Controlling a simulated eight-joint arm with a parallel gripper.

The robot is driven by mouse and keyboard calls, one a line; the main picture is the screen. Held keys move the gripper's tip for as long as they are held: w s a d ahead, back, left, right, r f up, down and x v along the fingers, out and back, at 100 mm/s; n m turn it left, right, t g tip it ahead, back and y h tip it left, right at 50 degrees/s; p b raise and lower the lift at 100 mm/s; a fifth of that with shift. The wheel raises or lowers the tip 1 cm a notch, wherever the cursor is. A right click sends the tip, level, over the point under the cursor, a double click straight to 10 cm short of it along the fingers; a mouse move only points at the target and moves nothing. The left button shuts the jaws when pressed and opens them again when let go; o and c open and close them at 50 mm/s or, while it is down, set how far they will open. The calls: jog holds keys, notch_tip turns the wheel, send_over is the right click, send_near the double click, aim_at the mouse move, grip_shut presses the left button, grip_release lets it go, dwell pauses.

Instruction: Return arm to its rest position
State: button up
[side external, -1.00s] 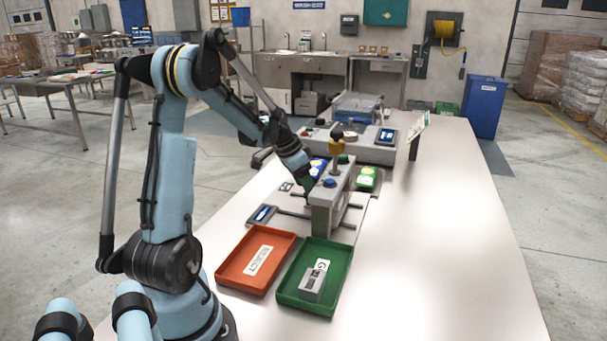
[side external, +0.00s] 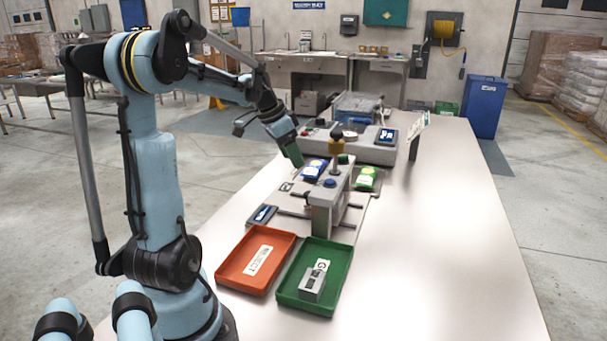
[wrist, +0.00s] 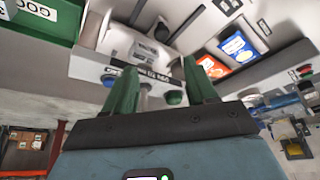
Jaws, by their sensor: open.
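My gripper (side external: 296,158) is raised above the left side of the grey bench machine (side external: 325,210), with its green fingers pointing down and to the right. In the wrist view my gripper (wrist: 160,85) has its two green fingers well apart, with nothing held between them. The fingers look clear of the machine and the table.
An orange tray (side external: 228,276) and a green tray (side external: 288,297) stand at the near end of the white table (side external: 450,250). A grey block (side external: 313,284) lies in the green one. A blue-and-white packet (side external: 315,170) and a green packet (side external: 366,179) lie by the machine.

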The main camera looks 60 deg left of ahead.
jog(key=shift+y, duration=0.3)
jog(key=d, duration=0.4)
jog(key=w+d, duration=0.1)
jog(key=d, duration=0.4)
jog(key=w+d, duration=0.1)
jog(key=d, duration=0.4)
jog(key=shift+d+r, duration=0.1)
jog(key=shift+r, duration=0.3)
jog(key=s+d+f+t, duration=0.1)
jog(key=s+d, duration=0.1)
jog(key=d, duration=0.5)
jog(key=s+d+f+t, duration=0.1)
jog(key=s+d+f, duration=0.1)
jog(key=d, duration=0.6)
jog(key=shift+d+t, duration=0.3)
